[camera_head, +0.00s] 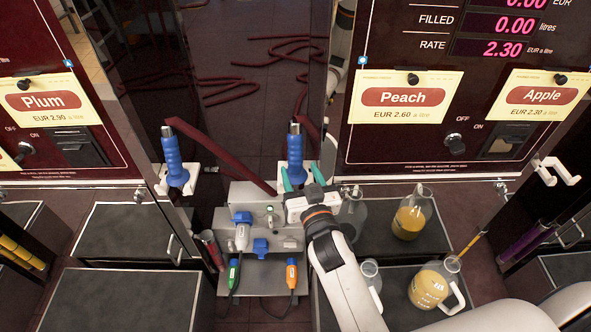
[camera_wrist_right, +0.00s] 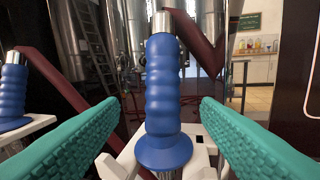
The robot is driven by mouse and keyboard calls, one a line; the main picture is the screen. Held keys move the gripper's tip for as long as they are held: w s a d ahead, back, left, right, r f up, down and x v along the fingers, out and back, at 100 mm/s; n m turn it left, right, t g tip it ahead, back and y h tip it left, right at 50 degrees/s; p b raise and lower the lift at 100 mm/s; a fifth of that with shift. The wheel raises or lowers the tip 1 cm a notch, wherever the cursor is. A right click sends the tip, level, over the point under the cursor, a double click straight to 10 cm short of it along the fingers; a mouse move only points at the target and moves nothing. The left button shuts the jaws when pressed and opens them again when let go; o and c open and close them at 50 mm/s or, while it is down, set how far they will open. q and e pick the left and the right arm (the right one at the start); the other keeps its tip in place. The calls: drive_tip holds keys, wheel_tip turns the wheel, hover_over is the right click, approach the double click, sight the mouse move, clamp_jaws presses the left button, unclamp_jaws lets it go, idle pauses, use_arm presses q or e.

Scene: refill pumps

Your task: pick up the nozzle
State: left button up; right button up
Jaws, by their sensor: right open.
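One blue-handled nozzle (camera_head: 295,156) with a silver tip stands upright in a white holder at the middle. In the right wrist view this nozzle (camera_wrist_right: 163,88) rises between the two teal fingers, with a wide blue flange at its foot. My right gripper (camera_head: 301,177) is open around it, with a gap on both sides. A second blue nozzle (camera_head: 174,160) stands in a white holder to the left, and it shows at the left edge of the right wrist view (camera_wrist_right: 12,88). My left gripper is not in view.
Dark red hoses hang beside the nozzles. A grey box with several coloured plugs (camera_head: 261,247) sits below. Jugs of yellow liquid (camera_head: 410,218) stand on dark shelves at right. Pump panels labelled Plum (camera_head: 48,101) and Peach (camera_head: 402,97) flank the gap.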

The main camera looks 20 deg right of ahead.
sight(296, 164)
drive_tip(key=w, duration=0.8)
drive_tip(key=shift+w+d+p, duration=0.15)
drive_tip(key=shift+d+p, duration=0.15)
drive_tip(key=shift+r, duration=0.1)
drive_tip(key=c, duration=1.2)
